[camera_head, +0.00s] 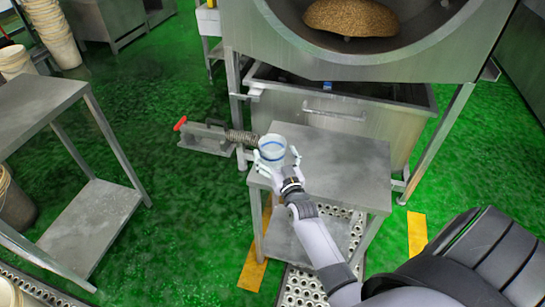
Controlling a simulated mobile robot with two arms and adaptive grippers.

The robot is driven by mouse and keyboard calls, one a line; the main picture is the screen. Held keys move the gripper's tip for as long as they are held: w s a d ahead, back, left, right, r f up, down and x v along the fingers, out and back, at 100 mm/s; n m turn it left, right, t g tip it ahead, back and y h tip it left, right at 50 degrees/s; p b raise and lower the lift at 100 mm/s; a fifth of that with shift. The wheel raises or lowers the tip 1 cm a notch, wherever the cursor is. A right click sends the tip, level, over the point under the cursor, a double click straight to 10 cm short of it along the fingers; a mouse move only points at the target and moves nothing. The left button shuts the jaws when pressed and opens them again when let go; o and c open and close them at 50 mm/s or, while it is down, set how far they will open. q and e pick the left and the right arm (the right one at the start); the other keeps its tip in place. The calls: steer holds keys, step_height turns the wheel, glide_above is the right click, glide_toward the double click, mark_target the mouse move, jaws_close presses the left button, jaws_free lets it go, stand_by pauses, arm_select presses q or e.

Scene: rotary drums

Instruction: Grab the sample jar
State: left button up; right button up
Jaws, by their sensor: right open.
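The sample jar (272,146) is a small, clear, whitish round container with a blue ring. It stands near the left edge of a small grey metal table (345,160). My right gripper (274,162) is open, with its pale fingers on either side of the jar's near part. I cannot tell whether the fingers touch the jar. My left gripper is not in view.
A large rotary drum (420,62) holding brown grain (352,17) stands behind the table, above a steel bin (335,110). A red-handled pedal device (205,137) lies left of the table. Another metal table (40,105) stands at the left.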

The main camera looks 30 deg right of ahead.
steer(key=shift+x, duration=1.25)
steer(key=shift+c, duration=0.5)
steer(key=c, duration=1.2)
